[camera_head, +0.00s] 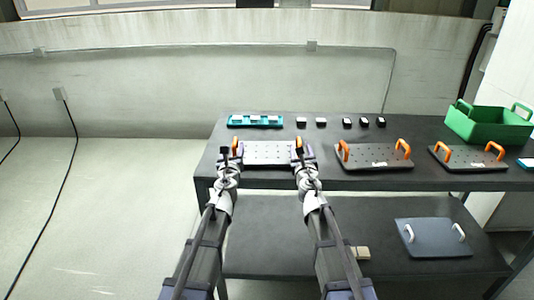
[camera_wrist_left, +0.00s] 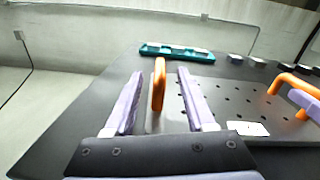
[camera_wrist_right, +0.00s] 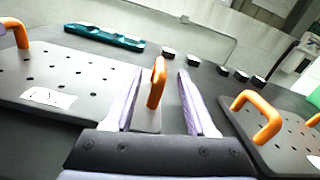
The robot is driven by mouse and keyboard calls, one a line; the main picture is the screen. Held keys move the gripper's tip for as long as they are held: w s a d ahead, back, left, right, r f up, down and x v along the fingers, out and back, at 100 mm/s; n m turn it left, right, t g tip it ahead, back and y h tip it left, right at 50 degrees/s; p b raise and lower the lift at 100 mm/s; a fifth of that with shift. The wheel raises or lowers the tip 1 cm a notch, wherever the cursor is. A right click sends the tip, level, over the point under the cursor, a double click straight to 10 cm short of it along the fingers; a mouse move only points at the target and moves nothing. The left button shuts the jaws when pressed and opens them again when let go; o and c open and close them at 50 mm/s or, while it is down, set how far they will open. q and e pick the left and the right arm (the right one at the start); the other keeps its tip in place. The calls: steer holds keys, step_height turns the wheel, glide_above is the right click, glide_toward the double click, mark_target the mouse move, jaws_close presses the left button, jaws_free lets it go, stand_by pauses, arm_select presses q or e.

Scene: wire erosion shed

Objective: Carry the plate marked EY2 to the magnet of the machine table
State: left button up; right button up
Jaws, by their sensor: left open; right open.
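A grey perforated plate (camera_head: 268,153) with two upright orange handles lies on the dark table, at the left. Its white label (camera_wrist_right: 47,96) is too small to read, so I cannot tell whether it is marked EY2. My left gripper (camera_wrist_left: 160,74) is open, with its fingers on either side of the plate's left handle (camera_wrist_left: 158,92). My right gripper (camera_wrist_right: 160,73) is open, with its fingers on either side of the right handle (camera_wrist_right: 155,90). Both handles stand between the fingers, not clamped. No magnet or machine table can be made out.
Two more orange-handled plates lie to the right, a middle one (camera_head: 372,161) and a right one (camera_head: 468,159). A green crate (camera_head: 488,126), a teal tray (camera_head: 255,125) and several small blocks stand behind. A dark plate with white handles (camera_head: 432,240) lies on the lower shelf.

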mark_target(300, 143)
arm_select(q)
steer(key=w, duration=0.3)
arm_select(e)
steer(key=w, duration=0.3)
arm_select(q)
jaws_close()
arm_select(e)
jaws_close()
stand_by(0.9)
